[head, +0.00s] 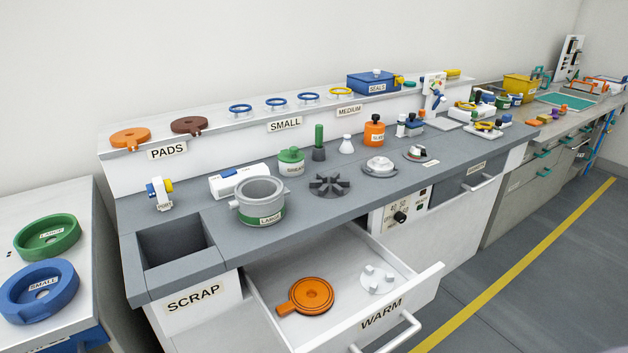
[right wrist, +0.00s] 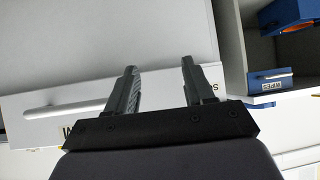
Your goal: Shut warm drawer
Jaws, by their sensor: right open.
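The warm drawer (head: 372,322) stands pulled out from the grey-topped bench in the head view, its white front labelled WARM and a bar handle (head: 396,338) on it. An orange round pad with a tab (head: 305,297) and a white pronged piece (head: 377,279) lie inside. My right gripper (right wrist: 158,66) shows only in the right wrist view; it is open, with nothing between its fingers. Behind it is a pale panel with a light bar handle (right wrist: 65,107) and a partly hidden label; I cannot tell which drawer this is. My left gripper is not in view.
The SCRAP bin opening (head: 178,246) is left of the drawer. A large pot (head: 262,201) and several small items stand on the worktop above. A dark-fronted drawer (head: 466,178) is farther right. The floor beyond the yellow line (head: 520,266) is clear. A blue WIPES container (right wrist: 270,82) shows in the wrist view.

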